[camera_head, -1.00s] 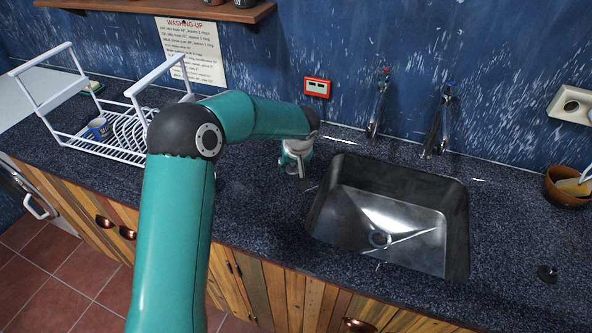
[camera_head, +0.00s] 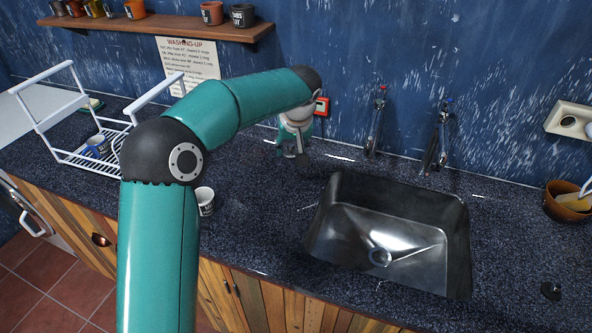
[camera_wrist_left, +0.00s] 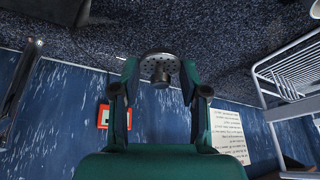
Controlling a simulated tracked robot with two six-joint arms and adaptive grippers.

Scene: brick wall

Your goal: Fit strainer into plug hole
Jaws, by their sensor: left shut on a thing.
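My left gripper (camera_head: 298,152) is shut on the strainer, above the counter left of the sink and near the wall. In the left wrist view, the strainer (camera_wrist_left: 160,66) is a grey perforated metal disc with a short dark stem, pinched between the fingertips (camera_wrist_left: 157,78). In the head view it is small and hard to make out. The sink (camera_head: 335,240) is a square steel basin set in the dark counter. My right gripper is not in view.
Two taps (camera_head: 375,125) (camera_head: 439,140) stand behind the sink. A white cup (camera_head: 204,203) is near the counter's front edge. A white dish rack (camera_head: 75,155) stands left, a brown bowl (camera_head: 568,203) far right. A small dark object (camera_head: 550,290) lies right of the sink.

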